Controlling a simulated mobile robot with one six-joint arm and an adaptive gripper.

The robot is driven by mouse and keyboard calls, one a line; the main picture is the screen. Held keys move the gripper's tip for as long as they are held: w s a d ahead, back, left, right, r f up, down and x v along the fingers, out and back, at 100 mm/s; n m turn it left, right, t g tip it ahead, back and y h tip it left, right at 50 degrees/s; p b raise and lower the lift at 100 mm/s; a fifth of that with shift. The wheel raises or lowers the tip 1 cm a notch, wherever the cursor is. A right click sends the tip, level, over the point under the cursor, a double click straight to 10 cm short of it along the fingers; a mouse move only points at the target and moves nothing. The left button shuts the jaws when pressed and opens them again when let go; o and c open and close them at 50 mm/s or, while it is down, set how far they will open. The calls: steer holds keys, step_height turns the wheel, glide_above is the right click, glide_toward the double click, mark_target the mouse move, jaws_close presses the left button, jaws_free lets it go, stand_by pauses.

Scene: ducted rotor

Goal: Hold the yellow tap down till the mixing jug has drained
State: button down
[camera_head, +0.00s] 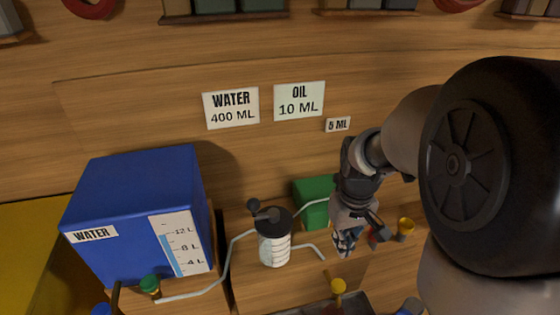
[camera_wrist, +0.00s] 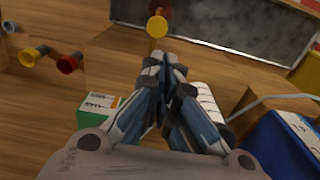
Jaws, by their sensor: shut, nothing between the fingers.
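A yellow tap (camera_head: 338,286) sticks out at the front of the wooden bench, below the mixing jug. In the wrist view the yellow tap (camera_wrist: 157,25) lies just beyond my fingertips. The mixing jug (camera_head: 274,247) is a pale, marked cylinder with a black lid, standing upright on the bench. Part of the jug (camera_wrist: 207,100) shows beside my fingers in the wrist view; its level cannot be told. My gripper (camera_head: 345,245) is shut and empty, right of the jug and above and right of the yellow tap. In the wrist view my fingertips (camera_wrist: 166,62) meet; no contact with the tap shows.
A blue water tank (camera_head: 135,205) with a green tap (camera_head: 150,284) stands at left. A green box (camera_head: 312,190) is behind my gripper. Another yellow knob (camera_head: 406,226) and a red knob (camera_wrist: 67,64) are nearby. A dark tray (camera_wrist: 215,28) lies beyond the yellow tap.

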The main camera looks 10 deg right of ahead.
mark_target(338, 286)
steer(key=shift+w+d+f, duration=0.15)
steer(key=shift+w+f, duration=0.1)
steer(key=shift+w, duration=0.1)
steer(key=shift+s, duration=0.1)
step_height(338, 286, down, 14)
steer(key=shift+b, duration=0.8)
steer(key=shift+f+b, duration=0.75)
steer(key=shift+f, duration=0.15)
stand_by(5.2)
